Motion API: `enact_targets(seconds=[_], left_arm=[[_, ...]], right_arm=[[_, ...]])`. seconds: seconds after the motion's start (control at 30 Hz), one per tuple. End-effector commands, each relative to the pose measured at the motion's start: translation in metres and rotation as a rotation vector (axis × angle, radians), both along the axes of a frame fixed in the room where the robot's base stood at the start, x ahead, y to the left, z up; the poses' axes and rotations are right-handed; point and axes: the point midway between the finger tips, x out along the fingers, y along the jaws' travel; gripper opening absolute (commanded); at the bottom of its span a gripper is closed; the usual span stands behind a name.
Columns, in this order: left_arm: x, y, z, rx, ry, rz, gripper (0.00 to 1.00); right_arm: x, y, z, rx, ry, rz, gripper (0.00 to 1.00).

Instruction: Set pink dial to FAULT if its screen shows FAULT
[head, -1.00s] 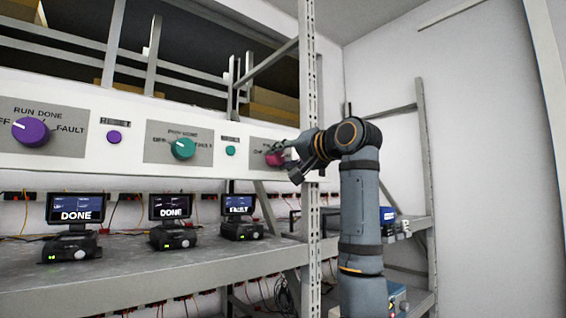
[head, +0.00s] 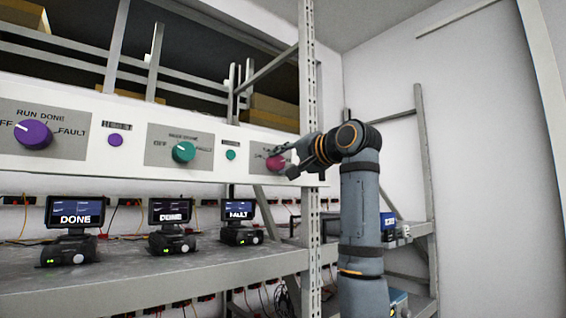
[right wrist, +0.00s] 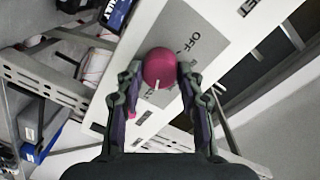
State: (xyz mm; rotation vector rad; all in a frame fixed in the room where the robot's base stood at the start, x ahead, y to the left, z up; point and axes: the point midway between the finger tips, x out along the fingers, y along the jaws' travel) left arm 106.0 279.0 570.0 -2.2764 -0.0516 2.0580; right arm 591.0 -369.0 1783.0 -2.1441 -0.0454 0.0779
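The pink dial (head: 276,163) is at the right end of the white panel; in the right wrist view it is a round pink knob (right wrist: 159,66). Its white mark points to the bottom of that picture, and OFF is printed to its upper right. Its other labels are hidden or unreadable. My right gripper (head: 284,159) is at the dial, its fingers (right wrist: 159,70) on either side of it, apart, with slim gaps seeming to show. The rightmost small screen (head: 240,210), below the panel near this dial, reads FAULT. My left gripper is out of view.
A purple dial (head: 33,134) and a teal dial (head: 183,152) are on the panel to the left, with reset buttons beside them. The other two screens (head: 75,213) (head: 170,211) read DONE. A perforated rack post (head: 309,90) stands close by my right gripper.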

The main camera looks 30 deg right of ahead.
Motion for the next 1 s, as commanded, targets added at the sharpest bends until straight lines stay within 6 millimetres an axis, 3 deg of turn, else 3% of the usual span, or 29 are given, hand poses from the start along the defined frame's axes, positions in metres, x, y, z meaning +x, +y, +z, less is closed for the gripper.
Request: enact_targets(seconds=[0.03,0.17,0.53,1.0], left_arm=[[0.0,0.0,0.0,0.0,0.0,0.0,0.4],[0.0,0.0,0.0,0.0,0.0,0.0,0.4],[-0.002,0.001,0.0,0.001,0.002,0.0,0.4],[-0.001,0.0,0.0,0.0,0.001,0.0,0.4]], right_arm=[[-0.001,0.0,0.001,0.0,-0.004,0.0,0.44],[0.0,0.0,0.001,-0.001,-0.002,0.0,0.6],[-0.007,-0.001,0.001,-0.002,-0.002,0.0,0.6],[-0.106,-0.007,0.005,-0.002,-0.003,-0.001,0.6]])
